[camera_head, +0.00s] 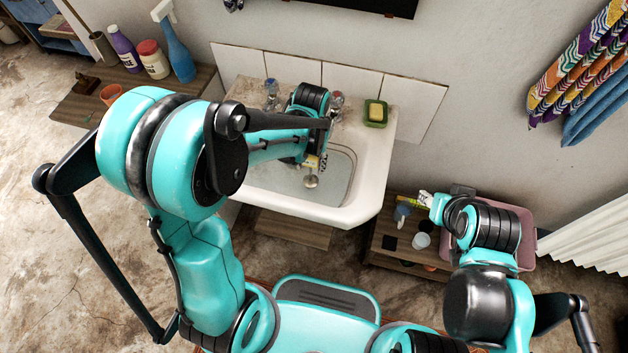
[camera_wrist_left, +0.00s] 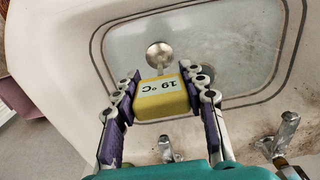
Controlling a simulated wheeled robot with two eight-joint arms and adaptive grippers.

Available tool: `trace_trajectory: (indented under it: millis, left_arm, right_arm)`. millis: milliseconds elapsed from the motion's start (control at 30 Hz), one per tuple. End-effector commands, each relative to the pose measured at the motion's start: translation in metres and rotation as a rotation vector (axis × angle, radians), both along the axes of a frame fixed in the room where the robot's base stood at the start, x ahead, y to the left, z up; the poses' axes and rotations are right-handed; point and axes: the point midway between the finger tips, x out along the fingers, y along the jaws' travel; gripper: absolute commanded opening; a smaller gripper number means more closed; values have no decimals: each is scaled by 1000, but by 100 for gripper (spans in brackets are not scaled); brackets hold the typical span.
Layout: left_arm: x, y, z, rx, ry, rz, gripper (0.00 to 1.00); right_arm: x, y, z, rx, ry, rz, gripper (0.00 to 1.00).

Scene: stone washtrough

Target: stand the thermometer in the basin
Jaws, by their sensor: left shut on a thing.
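The thermometer is a yellow block (camera_wrist_left: 160,97) marked "19 °C" in the left wrist view. My left gripper (camera_wrist_left: 164,100) is shut on it, with purple pads on both sides. In the head view the thermometer (camera_head: 311,162) is over the white basin (camera_head: 370,187), partly hidden by my left gripper (camera_head: 318,156). A round metal piece (camera_wrist_left: 159,52) with a short stem shows beside the block; I cannot tell whether it is joined to it. The gap between thermometer and basin floor is unclear. My right gripper (camera_head: 437,206) is over the low shelf at right, its fingers unclear.
Two taps (camera_head: 271,92) stand at the basin's back, with a green soap dish (camera_head: 376,113) to their right. A wooden shelf (camera_head: 130,93) with bottles is at left. A low shelf (camera_head: 385,238) and a pink tub (camera_head: 528,232) are at right.

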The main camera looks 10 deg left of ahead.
Motion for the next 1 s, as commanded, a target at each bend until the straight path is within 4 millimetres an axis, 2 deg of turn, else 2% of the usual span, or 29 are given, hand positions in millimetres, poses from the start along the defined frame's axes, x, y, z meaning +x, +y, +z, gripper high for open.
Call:
trace_trajectory:
  millis: [33, 267, 433, 867, 900, 967, 1000]
  left_arm:
    - [0, 0, -11, 0, 0, 0, 0]
    - [0, 0, -30, 0, 0, 0, 0]
    - [0, 0, -56, 0, 0, 0, 0]
    - [0, 0, -63, 0, 0, 0, 0]
    - [0, 0, -62, 0, 0, 0, 49]
    - [0, 0, -61, 0, 0, 0, 62]
    - [0, 0, -61, 0, 0, 0, 62]
  right_arm:
    - [0, 0, -7, 0, 0, 0, 40]
    - [0, 0, -14, 0, 0, 0, 40]
    - [0, 0, -27, 0, 0, 0, 40]
    - [0, 0, -31, 0, 0, 0, 40]
    - [0, 0, -30, 0, 0, 0, 40]
    - [0, 0, -30, 0, 0, 0, 40]
    - [0, 0, -30, 0, 0, 0, 40]
